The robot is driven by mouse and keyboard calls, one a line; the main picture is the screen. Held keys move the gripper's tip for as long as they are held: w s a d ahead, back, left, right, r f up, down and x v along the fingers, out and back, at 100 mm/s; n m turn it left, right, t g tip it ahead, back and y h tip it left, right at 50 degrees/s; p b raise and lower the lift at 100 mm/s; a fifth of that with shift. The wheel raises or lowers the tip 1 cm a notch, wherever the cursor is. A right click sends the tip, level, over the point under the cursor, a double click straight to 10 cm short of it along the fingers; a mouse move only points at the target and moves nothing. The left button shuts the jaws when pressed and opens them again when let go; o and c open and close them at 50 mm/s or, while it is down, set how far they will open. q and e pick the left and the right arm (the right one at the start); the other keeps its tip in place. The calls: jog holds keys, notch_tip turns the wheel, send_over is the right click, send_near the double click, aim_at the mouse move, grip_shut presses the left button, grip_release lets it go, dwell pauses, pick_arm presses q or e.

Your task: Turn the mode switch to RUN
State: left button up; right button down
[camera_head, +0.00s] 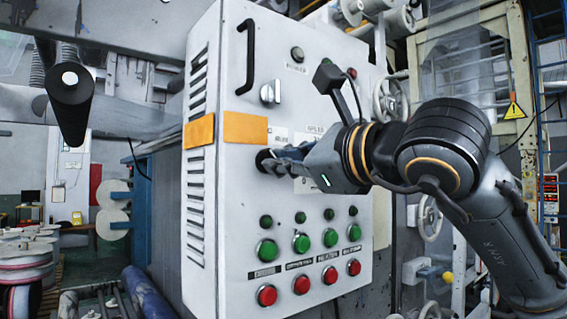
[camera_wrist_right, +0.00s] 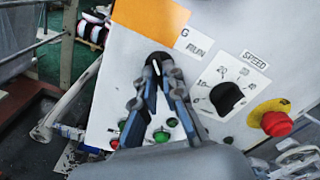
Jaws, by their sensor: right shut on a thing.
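The mode switch (camera_head: 263,160) is a dark knob on the front of the light grey control cabinet (camera_head: 215,250), below an orange plate. My right gripper (camera_head: 272,163) comes in from the right and is shut on the knob. In the right wrist view the two fingers (camera_wrist_right: 160,62) close around the dark mode switch (camera_wrist_right: 163,57), just below a label reading RUN (camera_wrist_right: 198,48). The fingers cover most of the knob, so I cannot tell which way it points. My left gripper is in neither view.
A black SPEED dial (camera_wrist_right: 228,98) and a red mushroom button (camera_wrist_right: 275,123) on a yellow base sit beside my fingers. Green buttons (camera_head: 301,242) and red buttons (camera_head: 301,285) line the panel below. A black door handle (camera_head: 246,57) sticks out above.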

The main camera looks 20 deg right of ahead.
jog(key=m+b, duration=1.3)
jog(key=m, duration=0.4)
jog(key=shift+r+m, duration=0.1)
jog(key=shift+m, duration=0.3)
dwell(0.4)
jog(key=c, duration=1.4)
grip_release()
jog(key=shift+c, duration=0.2)
jog(key=shift+s, duration=0.1)
jog(key=v, duration=1.1)
jog(key=shift+s+d, duration=0.15)
jog(key=shift+s, duration=0.25)
